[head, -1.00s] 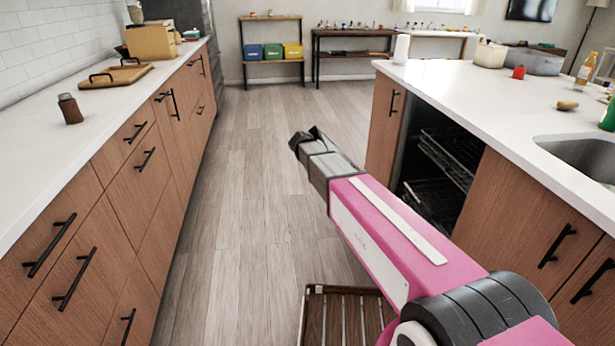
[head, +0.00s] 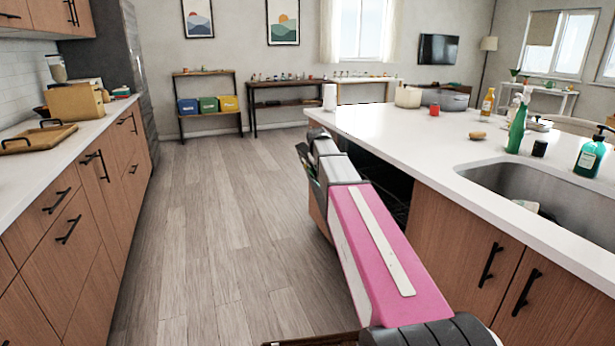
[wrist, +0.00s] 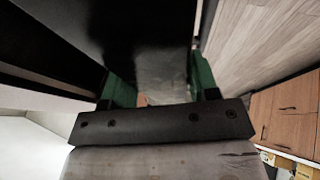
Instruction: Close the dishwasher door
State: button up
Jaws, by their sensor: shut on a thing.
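The dishwasher (head: 397,190) is a dark opening under the near left part of the island counter, mostly hidden behind my arm in the head view. Its door is hidden there. In the wrist view a dark, glossy panel that looks like the dishwasher door (wrist: 140,28) runs up from between the green fingers of my gripper (wrist: 162,84). My gripper is shut on it, with one finger at each side. The exact contact is dim. In the head view my gripper points away beside the island's left end, its fingers mostly hidden.
The white island counter (head: 420,155) is right of my arm, with a sink (head: 540,190), bottles and a green spray bottle (head: 517,125). Wooden drawers (head: 60,225) line the left. The wooden floor (head: 215,220) between is clear.

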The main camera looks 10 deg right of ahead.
jog(key=shift+o, duration=0.2)
jog(key=w+d+r, duration=0.1)
jog(key=d, duration=0.5)
jog(key=shift+w+r, duration=0.25)
jog(key=shift+r, duration=0.15)
jog(key=o, duration=1.2)
jog(key=shift+a, duration=0.1)
jog(key=v, duration=1)
jog(key=shift+s+r, duration=0.25)
jog(key=shift+r, duration=0.05)
